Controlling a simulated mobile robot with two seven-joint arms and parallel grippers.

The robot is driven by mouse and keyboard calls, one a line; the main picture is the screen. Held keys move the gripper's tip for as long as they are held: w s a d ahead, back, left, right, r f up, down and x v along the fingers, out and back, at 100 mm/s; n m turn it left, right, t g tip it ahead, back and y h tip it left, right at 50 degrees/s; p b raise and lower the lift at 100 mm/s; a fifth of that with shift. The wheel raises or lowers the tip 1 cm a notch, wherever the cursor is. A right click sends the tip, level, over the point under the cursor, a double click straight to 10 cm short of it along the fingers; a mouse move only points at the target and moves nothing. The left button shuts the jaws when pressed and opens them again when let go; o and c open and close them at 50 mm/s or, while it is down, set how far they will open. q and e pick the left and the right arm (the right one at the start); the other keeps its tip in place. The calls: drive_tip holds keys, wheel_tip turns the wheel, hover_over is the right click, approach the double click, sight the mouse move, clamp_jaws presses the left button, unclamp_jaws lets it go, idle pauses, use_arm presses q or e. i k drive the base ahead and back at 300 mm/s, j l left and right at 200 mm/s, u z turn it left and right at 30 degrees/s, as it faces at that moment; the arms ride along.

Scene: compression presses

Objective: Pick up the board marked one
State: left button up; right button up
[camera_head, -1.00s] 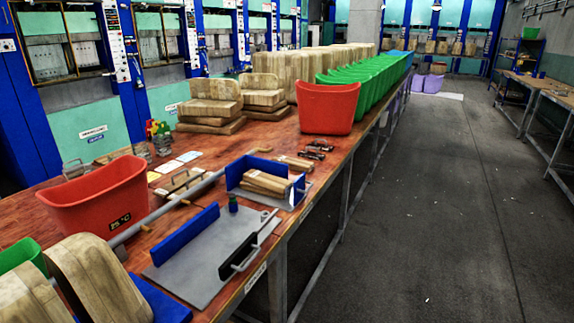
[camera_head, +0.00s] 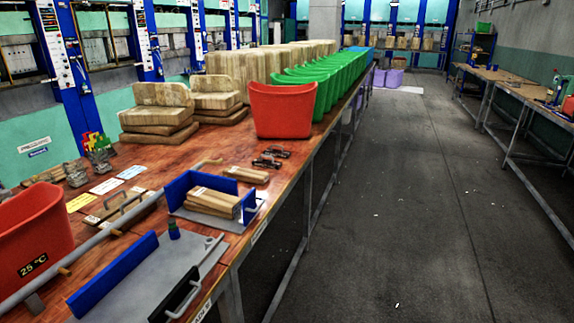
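I cannot read a "one" mark on any board. Small wooden boards (camera_head: 212,201) lie stacked in a blue-walled metal tray (camera_head: 180,188) on the workbench, left of centre. A few more small wooden boards (camera_head: 246,174) lie just behind that tray. A grey metal plate (camera_head: 150,281) with a blue side wall and a black handled piece lies in front, at the lower left. Neither of my grippers is in view.
A red bin (camera_head: 30,235) marked 25 °C stands at the left edge. Another red bin (camera_head: 283,110) and green bins (camera_head: 330,80) line the wooden bench, near foam-like stacks (camera_head: 160,110). Open grey floor (camera_head: 400,200) lies right; another bench (camera_head: 530,90) stands beyond it.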

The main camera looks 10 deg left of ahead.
sight(254, 177)
drive_tip(key=i, duration=2.25)
drive_tip(key=i+u, duration=0.2)
drive_tip(key=i, duration=0.25)
drive_tip(key=i+l+u, duration=0.2)
drive_tip(key=i, duration=0.2)
drive_tip(key=i+l+u, duration=0.2)
drive_tip(key=i, duration=0.25)
drive_tip(key=i+l+u, duration=0.2)
drive_tip(key=i, duration=0.2)
